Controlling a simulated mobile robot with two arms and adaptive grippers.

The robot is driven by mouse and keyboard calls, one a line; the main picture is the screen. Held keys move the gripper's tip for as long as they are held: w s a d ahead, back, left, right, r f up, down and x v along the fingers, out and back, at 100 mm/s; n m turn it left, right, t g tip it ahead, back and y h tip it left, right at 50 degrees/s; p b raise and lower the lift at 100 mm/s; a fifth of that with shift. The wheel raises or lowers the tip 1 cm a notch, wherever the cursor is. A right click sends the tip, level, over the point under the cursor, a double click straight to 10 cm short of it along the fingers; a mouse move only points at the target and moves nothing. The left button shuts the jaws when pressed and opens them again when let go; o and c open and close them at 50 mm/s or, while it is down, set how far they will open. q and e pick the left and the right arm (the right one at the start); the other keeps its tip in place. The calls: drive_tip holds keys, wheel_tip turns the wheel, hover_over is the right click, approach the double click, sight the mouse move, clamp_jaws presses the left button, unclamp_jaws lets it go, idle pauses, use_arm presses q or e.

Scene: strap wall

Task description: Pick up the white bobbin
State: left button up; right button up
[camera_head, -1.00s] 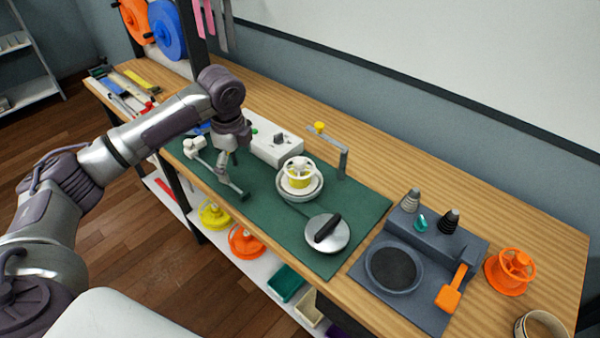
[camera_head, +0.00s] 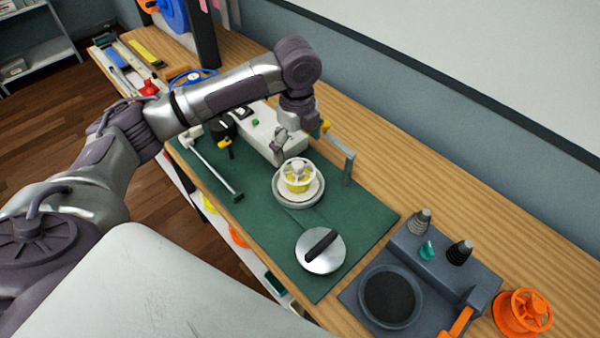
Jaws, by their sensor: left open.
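The white bobbin (camera_head: 297,171), with a yellow winding around its core, sits on a round pale holder (camera_head: 286,199) on the green mat (camera_head: 345,222). My left gripper (camera_head: 295,145) is open and points down, just above and behind the bobbin in the picture. One finger shows near the bobbin's upper left; no contact with the bobbin can be made out. My right gripper is out of view.
A white control box (camera_head: 257,134) is behind left. A silver disc with a black handle (camera_head: 320,250) lies in front. A dark stand (camera_head: 440,262) and an orange spool (camera_head: 522,312) are at right.

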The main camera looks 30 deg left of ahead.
sight(298, 172)
use_arm(q)
wheel_tip(298, 172, down, 4)
drive_tip(key=shift+f, duration=0.1)
drive_tip(key=shift+w+f+p, duration=0.1)
drive_tip(key=shift+f+p, duration=0.3)
drive_tip(key=shift+f, duration=0.1)
wheel_tip(298, 172, down, 4)
drive_tip(key=shift+f+p, duration=0.15)
drive_tip(key=shift+p, duration=0.6)
drive_tip(key=shift+f, duration=0.2)
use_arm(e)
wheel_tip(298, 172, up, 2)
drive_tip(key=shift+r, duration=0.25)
use_arm(q)
drive_tip(key=c, duration=0.9)
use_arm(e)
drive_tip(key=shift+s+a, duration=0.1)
use_arm(q)
drive_tip(key=shift+r, duration=0.1)
drive_tip(key=shift+c, duration=0.2)
